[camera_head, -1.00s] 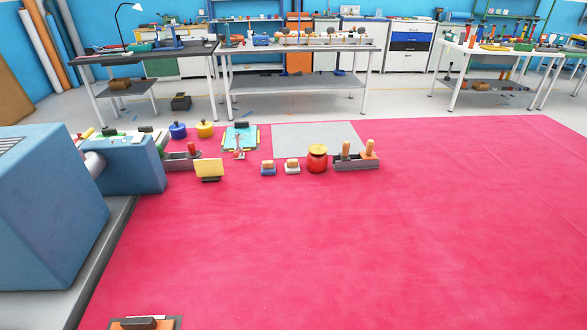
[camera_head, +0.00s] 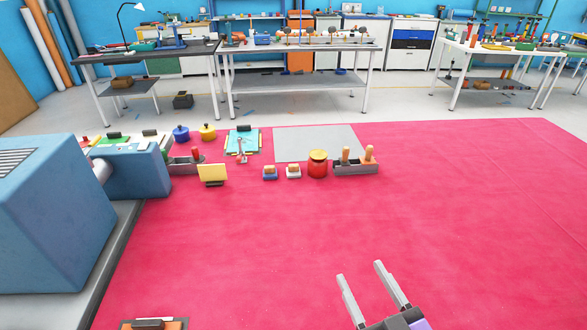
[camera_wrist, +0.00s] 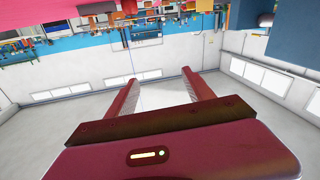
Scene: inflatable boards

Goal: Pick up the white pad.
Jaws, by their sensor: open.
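The white pad (camera_head: 293,172) is a small white block with a tan top piece. It lies on the pink-red sheet in the head view, just right of a similar blue pad (camera_head: 270,173). My gripper (camera_head: 360,271) shows at the bottom right of the head view, its two fingers apart with nothing between them. It is well to the right of the white pad and nearer to me. The wrist view shows the open fingers (camera_wrist: 160,77) against the walls and windows of the room, and I cannot make out the pad there.
A red jar (camera_head: 317,164) with a yellow lid stands close right of the white pad. Further right is a grey tray (camera_head: 356,169) with wooden-handled tools. A yellow card (camera_head: 212,174) stands to the left. A blue machine (camera_head: 50,215) fills the left. The front sheet is largely clear.

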